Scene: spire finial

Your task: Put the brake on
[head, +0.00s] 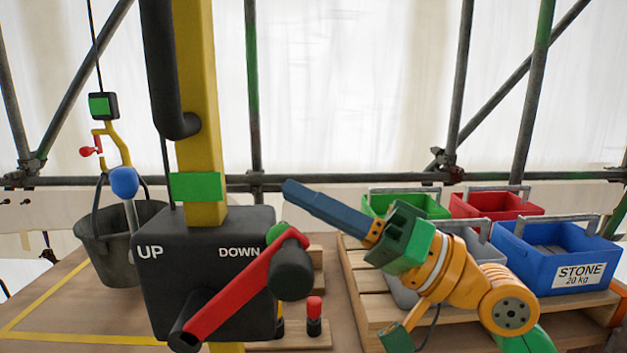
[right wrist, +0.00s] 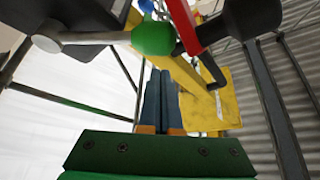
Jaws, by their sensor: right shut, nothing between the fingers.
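A black winch box (head: 205,262) marked UP and DOWN stands on a yellow post (head: 200,110). A red crank arm (head: 240,290) with a black grip crosses its front. A blue ball knob (head: 124,182) on a grey rod rises at its left side. A green ball knob (head: 278,229) shows partly behind the crank's upper end; the right wrist view shows this knob (right wrist: 153,38) on a grey rod. Which part is the brake is not labelled. My right gripper (head: 290,187) is shut and empty, above the green knob, its blue fingers pointing up-left. My left gripper is out of view.
A black bucket (head: 112,240) hangs under a yellow hook at left. Green, red, grey and blue crates (head: 562,262) stand on a wooden pallet (head: 352,262) at right. A small red-topped peg (head: 314,307) stands on a board beside the winch. Scaffold poles stand behind.

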